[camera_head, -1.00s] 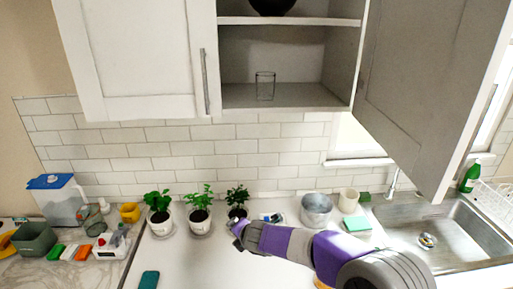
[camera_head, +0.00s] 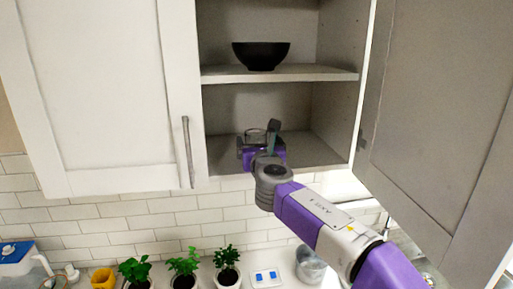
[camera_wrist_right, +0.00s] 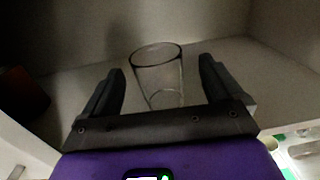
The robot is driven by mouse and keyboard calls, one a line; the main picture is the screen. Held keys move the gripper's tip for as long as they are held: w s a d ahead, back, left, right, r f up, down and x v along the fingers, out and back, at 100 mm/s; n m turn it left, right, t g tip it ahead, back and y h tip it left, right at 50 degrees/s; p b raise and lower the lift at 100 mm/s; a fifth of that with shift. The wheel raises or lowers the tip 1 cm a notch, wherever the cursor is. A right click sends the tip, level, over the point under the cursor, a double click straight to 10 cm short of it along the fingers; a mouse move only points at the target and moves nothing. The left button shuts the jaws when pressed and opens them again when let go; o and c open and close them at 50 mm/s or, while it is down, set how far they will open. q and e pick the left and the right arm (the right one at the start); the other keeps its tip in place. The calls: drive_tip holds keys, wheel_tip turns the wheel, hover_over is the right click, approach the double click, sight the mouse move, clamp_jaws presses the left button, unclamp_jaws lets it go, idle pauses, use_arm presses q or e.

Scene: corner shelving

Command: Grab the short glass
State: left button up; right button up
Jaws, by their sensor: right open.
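The short glass (camera_wrist_right: 160,72) is a clear, empty tumbler standing upright on the cabinet's lower shelf (camera_head: 325,152). In the right wrist view it stands between and just beyond the two dark fingers of my right gripper (camera_wrist_right: 162,88). The fingers are open, with a gap on each side of the glass. In the head view my right gripper (camera_head: 258,136) reaches into the lower compartment and hides most of the glass; only its rim (camera_head: 256,131) shows. My left gripper is not in view.
A black bowl (camera_head: 261,56) sits on the shelf above. The open cabinet door (camera_head: 440,110) stands on the right, and a closed door (camera_head: 90,90) is on the left. Several potted plants (camera_head: 184,265) line the counter below.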

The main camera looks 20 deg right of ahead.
drive_tip(key=x, duration=0.4)
drive_tip(key=shift+w+a+f, duration=0.1)
drive_tip(key=shift+a+f, duration=0.1)
drive_tip(key=shift+f, duration=0.05)
drive_tip(key=shift+s+r, duration=0.1)
drive_tip(key=shift+s, duration=0.25)
drive_tip(key=shift+c, duration=0.2)
drive_tip(key=shift+w, duration=0.2)
drive_tip(key=c, duration=0.5)
drive_tip(key=shift+s, duration=0.1)
drive_tip(key=c, duration=0.7)
